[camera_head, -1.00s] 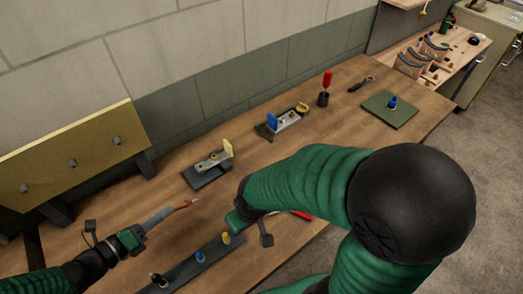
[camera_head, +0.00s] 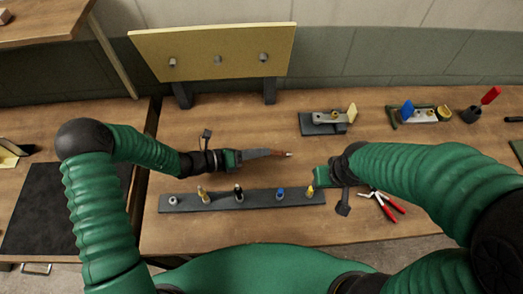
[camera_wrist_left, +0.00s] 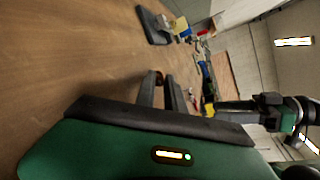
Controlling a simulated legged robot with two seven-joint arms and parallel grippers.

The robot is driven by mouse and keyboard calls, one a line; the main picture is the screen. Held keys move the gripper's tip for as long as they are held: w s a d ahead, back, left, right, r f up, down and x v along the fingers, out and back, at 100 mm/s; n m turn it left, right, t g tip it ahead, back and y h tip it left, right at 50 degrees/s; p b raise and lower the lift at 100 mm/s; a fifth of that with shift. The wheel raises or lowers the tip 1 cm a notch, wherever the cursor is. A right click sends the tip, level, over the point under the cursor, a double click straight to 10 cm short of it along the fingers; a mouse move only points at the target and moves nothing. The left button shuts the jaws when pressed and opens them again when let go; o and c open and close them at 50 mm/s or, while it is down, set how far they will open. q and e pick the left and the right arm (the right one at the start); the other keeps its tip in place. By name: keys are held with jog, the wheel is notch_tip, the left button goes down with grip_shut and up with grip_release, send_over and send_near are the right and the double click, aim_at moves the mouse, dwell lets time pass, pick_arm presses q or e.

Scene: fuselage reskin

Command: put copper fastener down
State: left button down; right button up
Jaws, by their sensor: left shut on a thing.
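My left gripper (camera_head: 272,153) comes in from the left above the table, behind the dark fastener rail (camera_head: 222,201). It is shut on a small copper fastener (camera_head: 281,154), whose pale tip points right. In the left wrist view the dark fingers (camera_wrist_left: 167,92) extend over the wood, with a small brownish piece (camera_wrist_left: 158,77) at their end. My right gripper (camera_head: 322,178) is just behind the rail's right end, close to its yellow fastener (camera_head: 310,190). Its fingers are hard to make out.
The rail also bears silver, gold, black (camera_head: 238,192) and blue (camera_head: 280,194) pieces. Red-handled pliers (camera_head: 383,206) lie right of it. A yellow panel (camera_head: 212,53) stands behind. A grey fixture (camera_head: 327,122) sits at back centre. Bare wood lies between panel and left gripper.

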pick_arm(q)
jog(key=shift+a+f, duration=0.1)
jog(key=shift+a, duration=0.1)
jog(key=shift+d+f, duration=0.3)
jog(key=shift+d, duration=0.2)
jog(key=shift+f+b, duration=0.3)
jog(key=shift+f, duration=0.05)
jog(key=c, duration=1.4)
grip_release()
jog(key=shift+a, duration=0.25)
jog(key=shift+d+r, duration=0.1)
